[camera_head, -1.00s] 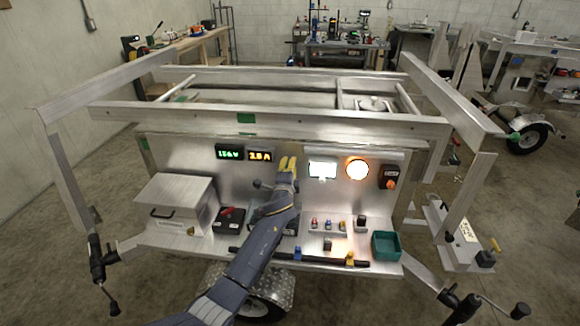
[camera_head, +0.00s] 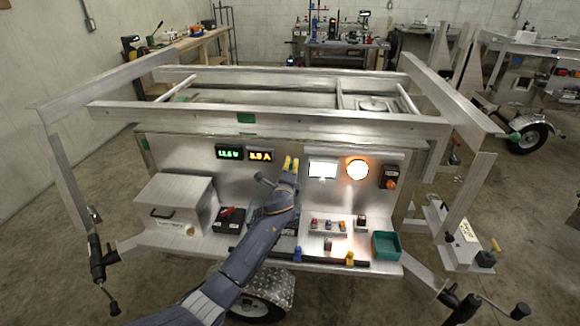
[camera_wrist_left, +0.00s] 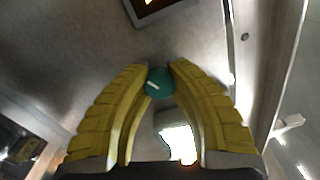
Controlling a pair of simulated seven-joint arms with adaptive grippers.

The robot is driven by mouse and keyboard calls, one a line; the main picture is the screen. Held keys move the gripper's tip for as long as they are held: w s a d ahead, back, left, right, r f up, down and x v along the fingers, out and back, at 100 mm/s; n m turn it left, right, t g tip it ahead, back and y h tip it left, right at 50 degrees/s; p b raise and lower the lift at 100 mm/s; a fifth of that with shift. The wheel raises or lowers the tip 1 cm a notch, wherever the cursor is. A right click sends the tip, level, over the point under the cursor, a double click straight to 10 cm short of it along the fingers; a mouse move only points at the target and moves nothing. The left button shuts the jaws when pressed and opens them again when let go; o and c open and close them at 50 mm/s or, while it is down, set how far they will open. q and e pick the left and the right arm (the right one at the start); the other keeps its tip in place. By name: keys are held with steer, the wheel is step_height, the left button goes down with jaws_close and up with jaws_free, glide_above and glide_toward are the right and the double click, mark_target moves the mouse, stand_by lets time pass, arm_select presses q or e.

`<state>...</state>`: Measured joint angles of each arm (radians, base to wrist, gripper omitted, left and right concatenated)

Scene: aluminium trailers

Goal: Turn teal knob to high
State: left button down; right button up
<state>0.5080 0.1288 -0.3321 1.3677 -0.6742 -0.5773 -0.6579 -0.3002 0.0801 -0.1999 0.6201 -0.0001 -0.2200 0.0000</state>
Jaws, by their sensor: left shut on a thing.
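The teal knob (camera_wrist_left: 159,83) shows in the left wrist view between the tips of my left gripper (camera_wrist_left: 158,80). It is round, with a pale slanted mark on its face. The two yellow fingers touch its sides and are shut on it. In the head view my left gripper (camera_head: 291,163) is at the trailer's upright metal panel, between the amber readout and the white lit panel, and it hides the knob there. I cannot read any setting marks around the knob. My right gripper is not in view.
A green readout (camera_head: 228,152) and an amber readout (camera_head: 261,155) are left of the gripper. A white lit panel (camera_head: 323,169), a glowing round lamp (camera_head: 357,169) and an orange-black switch (camera_head: 390,177) are right. The shelf below holds a metal box (camera_head: 174,205) and a green bin (camera_head: 386,245).

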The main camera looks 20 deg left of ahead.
arm_select(q)
steer(key=shift+a, duration=0.25)
steer(key=c, duration=1.4)
jaws_free()
steer(key=o, duration=0.3)
steer(key=shift+d, duration=0.1)
steer(key=shift+o, duration=0.2)
steer(key=s+d, duration=0.1)
steer(key=s, duration=1.1)
steer(key=shift+d, duration=0.3)
